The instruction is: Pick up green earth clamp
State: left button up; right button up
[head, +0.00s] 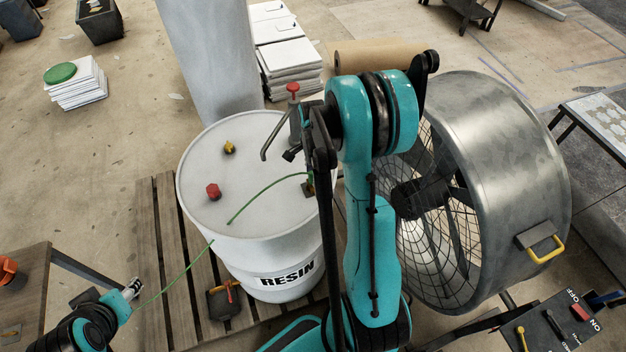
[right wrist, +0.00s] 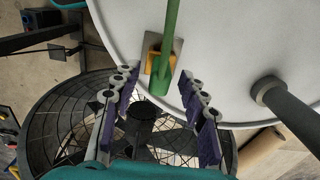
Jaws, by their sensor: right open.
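The green earth clamp (right wrist: 166,60) shows in the right wrist view as a green bar in front of a yellow piece and a grey plate at the drum's rim. In the head view its place on the drum top (head: 309,186) is partly behind my right arm. A green cable (head: 250,199) curves from there across the lid. My right gripper (right wrist: 158,77) is open, its purple-padded fingers either side of the clamp's lower end in the picture; contact is not visible. My left gripper (head: 132,288) is at lower left, near the cable's lower stretch; its jaws are too small to judge.
The white RESIN drum (head: 245,225) stands on a wooden pallet (head: 165,235). A hand pump (head: 293,115), red cap (head: 213,191) and brass fitting (head: 229,147) rise from its lid. A large caged fan (head: 510,190) stands close on the right.

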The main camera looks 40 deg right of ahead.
grip_shut()
jog(key=shift+r, duration=0.55)
jog(key=s+d+r+p, duration=0.2)
jog(key=s+r+p, duration=0.1)
jog(key=s+r, duration=0.8)
notch_tip(320, 180, up, 3)
jog(key=shift+s, duration=0.25)
jog(key=shift+d, duration=0.1)
